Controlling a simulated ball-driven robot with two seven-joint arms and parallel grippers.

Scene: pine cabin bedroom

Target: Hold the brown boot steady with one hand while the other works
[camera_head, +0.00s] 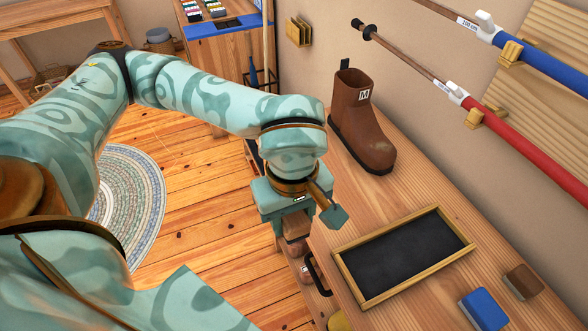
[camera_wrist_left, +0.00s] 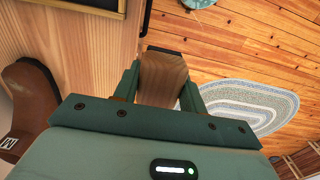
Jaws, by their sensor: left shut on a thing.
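The brown boot (camera_head: 366,128) stands upright on the wooden bench top, close to the wall, with a white tag marked M. It also shows at the left edge of the left wrist view (camera_wrist_left: 32,92), partly cut off. My left gripper (camera_head: 296,222) is to the left of the boot and apart from it, pointing down by the bench's front edge. It is shut on a brown wooden piece (camera_wrist_left: 162,78) with a dark end; I cannot tell what this piece is. No gripper is touching the boot. My right gripper is in neither view.
A wood-framed tray with a dark inside (camera_head: 384,230) lies on the bench top (camera_head: 420,190). A blue block (camera_head: 484,310) and a brown block (camera_head: 523,281) lie to its right. Long poles (camera_head: 500,135) hang on the wall. A round rug (camera_head: 130,195) lies on the floor.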

